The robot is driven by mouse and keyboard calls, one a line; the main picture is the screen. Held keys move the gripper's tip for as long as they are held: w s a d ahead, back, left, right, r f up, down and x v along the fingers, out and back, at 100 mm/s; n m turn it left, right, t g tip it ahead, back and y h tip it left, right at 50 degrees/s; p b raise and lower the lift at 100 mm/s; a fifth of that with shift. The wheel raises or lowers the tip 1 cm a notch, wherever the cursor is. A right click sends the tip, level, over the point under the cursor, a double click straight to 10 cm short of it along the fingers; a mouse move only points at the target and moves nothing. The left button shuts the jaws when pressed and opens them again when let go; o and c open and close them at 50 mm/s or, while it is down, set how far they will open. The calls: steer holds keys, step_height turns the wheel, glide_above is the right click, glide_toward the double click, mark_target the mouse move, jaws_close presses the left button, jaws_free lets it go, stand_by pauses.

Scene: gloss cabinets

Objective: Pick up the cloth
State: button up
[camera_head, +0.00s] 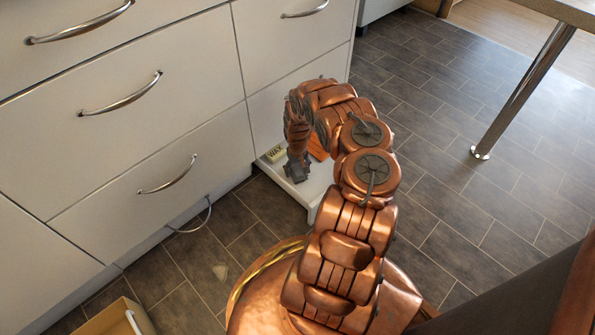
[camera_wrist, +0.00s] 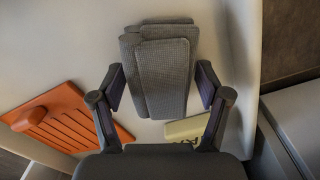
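The cloth (camera_wrist: 160,70) is grey, woven and folded in layers. It lies in a white open drawer (camera_head: 312,187) low in the cabinet. In the wrist view my gripper (camera_wrist: 161,88) is open, with one finger left and one right of the cloth. Small gaps seem to show between fingers and cloth. In the head view my gripper (camera_head: 296,171) reaches down into the drawer. I cannot make out the cloth there; my arm is in the way.
In the drawer, an orange grooved object (camera_wrist: 78,118) lies left of the cloth and a cream lettered block (camera_wrist: 190,128) lies near the right finger. The drawer's wall (camera_wrist: 246,75) is to the right. Shut drawers (camera_head: 130,120) stand left. A metal table leg (camera_head: 522,92) stands right, with clear tiled floor between.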

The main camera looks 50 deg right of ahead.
mark_target(297, 167)
steer(key=c, duration=0.9)
steer(key=shift+r+p, duration=2.6)
steer(key=shift+r, duration=2.4)
